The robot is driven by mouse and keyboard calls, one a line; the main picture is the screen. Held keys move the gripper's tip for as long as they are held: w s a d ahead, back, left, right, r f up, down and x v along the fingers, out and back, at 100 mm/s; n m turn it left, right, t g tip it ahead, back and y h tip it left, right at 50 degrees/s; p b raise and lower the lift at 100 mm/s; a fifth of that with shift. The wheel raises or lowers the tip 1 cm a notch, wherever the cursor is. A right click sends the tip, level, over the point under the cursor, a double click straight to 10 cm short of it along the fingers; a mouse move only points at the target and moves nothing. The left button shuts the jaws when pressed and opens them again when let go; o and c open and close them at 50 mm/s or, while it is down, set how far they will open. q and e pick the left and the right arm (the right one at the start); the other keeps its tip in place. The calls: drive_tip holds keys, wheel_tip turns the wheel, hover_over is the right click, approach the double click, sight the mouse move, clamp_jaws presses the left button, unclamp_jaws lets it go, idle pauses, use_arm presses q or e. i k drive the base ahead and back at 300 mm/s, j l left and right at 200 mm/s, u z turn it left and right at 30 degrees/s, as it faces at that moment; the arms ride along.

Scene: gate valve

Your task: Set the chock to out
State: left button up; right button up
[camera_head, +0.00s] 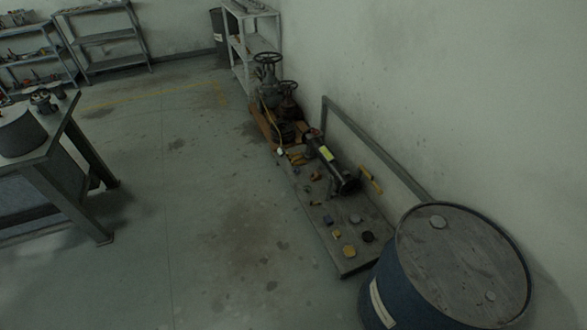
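A grey flatbed trolley (345,262) stands along the right wall with a gate valve (268,85) at its far end. A dark cylinder (340,172) with a yellow label lies across its middle. Small yellow pieces (298,159) lie left of the cylinder, and a yellow bar (370,180) is to its right. I cannot tell which small piece is the chock; they are too small and dark. Neither of my grippers is in view.
A blue drum (465,262) stands at the near end of the trolley, close to the wall. A workbench (60,130) is on the left. Shelves (105,38) stand at the back. The floor (215,220) between bench and trolley is clear, with dark stains.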

sight(317, 175)
drive_tip(key=i+j+u, duration=0.25)
drive_tip(key=i, duration=0.35)
drive_tip(key=i+j+u, duration=0.25)
drive_tip(key=i, duration=0.4)
drive_tip(key=i+j+u, duration=0.1)
drive_tip(key=i+u, duration=0.15)
drive_tip(key=i, duration=0.35)
drive_tip(key=i+j+z, duration=0.1)
drive_tip(key=i+z, duration=0.3)
drive_tip(key=i+j+z, duration=0.2)
drive_tip(key=i+z, duration=0.2)
drive_tip(key=i+j+z, duration=0.3)
drive_tip(key=z, duration=0.15)
drive_tip(key=i+j+z, duration=0.4)
drive_tip(key=k, duration=0.1)
